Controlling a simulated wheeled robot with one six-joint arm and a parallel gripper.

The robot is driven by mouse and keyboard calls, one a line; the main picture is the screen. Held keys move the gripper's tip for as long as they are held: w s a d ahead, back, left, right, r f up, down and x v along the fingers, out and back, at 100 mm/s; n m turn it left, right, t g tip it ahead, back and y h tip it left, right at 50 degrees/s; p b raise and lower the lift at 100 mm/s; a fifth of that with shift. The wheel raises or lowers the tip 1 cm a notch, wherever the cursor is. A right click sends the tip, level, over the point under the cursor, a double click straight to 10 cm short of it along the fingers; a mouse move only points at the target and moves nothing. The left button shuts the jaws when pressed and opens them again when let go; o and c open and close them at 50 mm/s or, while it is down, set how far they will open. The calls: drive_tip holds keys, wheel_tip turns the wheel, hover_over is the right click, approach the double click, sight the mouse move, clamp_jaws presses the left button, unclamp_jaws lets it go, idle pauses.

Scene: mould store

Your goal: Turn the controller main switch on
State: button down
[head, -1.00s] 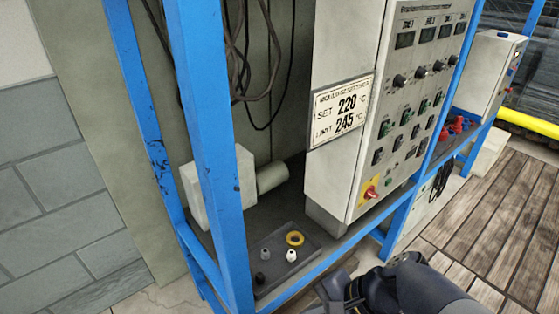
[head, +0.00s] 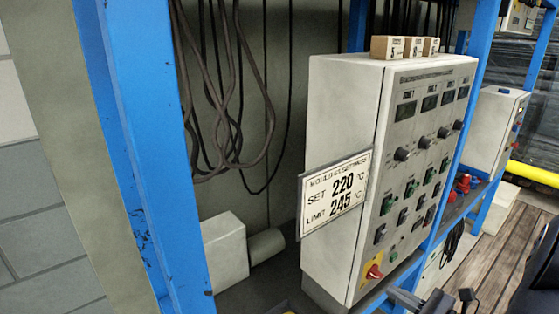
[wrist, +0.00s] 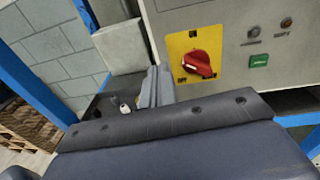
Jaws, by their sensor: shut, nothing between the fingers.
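The controller (head: 335,110) is a tall pale cabinet with dials and switches on its front panel. Its main switch (head: 374,271) is a red rotary handle on a yellow plate, low on the panel. In the wrist view the red handle (wrist: 203,64) lies roughly crosswise on the plate; the lettering beneath it is too small to read. My gripper (wrist: 157,75) is shut and empty, its pale grey fingers left of the yellow plate and apart from the handle. In the head view my gripper (head: 393,293) shows partly at the bottom, just right of and below the switch.
A blue frame post (head: 150,150) stands at the left front of the cabinet. A settings sign (head: 333,195) sticks out from the cabinet's side. A green button (wrist: 259,61) sits right of the switch. Cables (head: 225,90) hang behind. Small blocks (head: 387,47) stand on top of the cabinet.

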sight(375, 275)
drive_tip(key=shift+m+t+h, duration=0.4)
drive_tip(key=shift+m+t, duration=0.3)
drive_tip(key=shift+m, duration=0.1)
drive_tip(key=shift+w+a+f, duration=0.1)
drive_tip(key=shift+w+a, duration=0.1)
drive_tip(key=shift+w, duration=0.9)
drive_tip(key=shift+w+a+f, duration=0.1)
drive_tip(key=shift+w+a, duration=0.1)
drive_tip(key=shift+w, duration=0.85)
drive_tip(key=shift+w+a+f, duration=0.1)
drive_tip(key=shift+w+a, duration=0.1)
drive_tip(key=shift+w, duration=0.9)
drive_tip(key=shift+w+d+f+b, duration=0.1)
drive_tip(key=shift+d+f+b, duration=0.1)
drive_tip(key=shift+f+b, duration=0.35)
drive_tip(key=shift+w+d+r, duration=0.15)
drive_tip(key=shift+w+d, duration=0.15)
drive_tip(key=shift+d, duration=0.05)
drive_tip(key=shift+d, duration=0.1)
drive_tip(key=shift+w+d, duration=0.35)
drive_tip(key=shift+d, duration=0.05)
drive_tip(key=shift+w+d, duration=0.1)
